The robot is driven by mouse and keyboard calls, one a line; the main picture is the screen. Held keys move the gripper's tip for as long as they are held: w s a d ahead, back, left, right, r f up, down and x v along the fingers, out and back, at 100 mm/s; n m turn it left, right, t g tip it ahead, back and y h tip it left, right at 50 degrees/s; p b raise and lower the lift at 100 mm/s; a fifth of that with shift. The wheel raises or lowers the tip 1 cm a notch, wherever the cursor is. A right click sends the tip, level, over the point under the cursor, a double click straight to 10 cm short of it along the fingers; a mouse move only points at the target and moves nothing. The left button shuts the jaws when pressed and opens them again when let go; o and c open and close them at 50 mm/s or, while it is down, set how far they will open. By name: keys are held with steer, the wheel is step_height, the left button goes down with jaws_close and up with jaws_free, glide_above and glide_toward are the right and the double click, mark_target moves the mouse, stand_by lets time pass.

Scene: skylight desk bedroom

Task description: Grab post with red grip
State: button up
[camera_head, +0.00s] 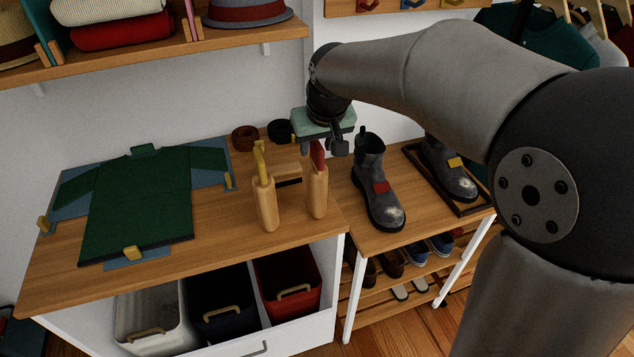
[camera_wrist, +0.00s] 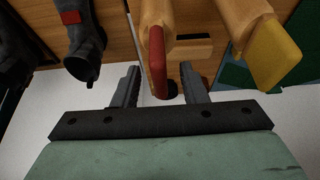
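The post with the red grip (camera_head: 318,192) stands upright at the right front of the desk top, a light wooden body with a red piece on top. In the wrist view its red grip (camera_wrist: 157,62) shows between my two fingers, with gaps on both sides. My gripper (camera_head: 322,147) is open and empty, close behind and above the red grip; its fingers also show in the wrist view (camera_wrist: 158,78). A similar post with a yellow grip (camera_head: 267,203) stands to the left. I cannot tell how deep the grip lies between the fingers.
A folded green shirt (camera_head: 140,205) lies at the left of the desk top (camera_head: 235,240). Rolled belts (camera_head: 244,138) lie behind the posts. A grey boot (camera_head: 378,185) stands close on the right. Bins, including a red one (camera_head: 290,280), sit below.

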steer(key=shift+x, duration=1.5)
steer(key=shift+s+d, duration=0.1)
jaws_close()
steer(key=shift+r, duration=0.15)
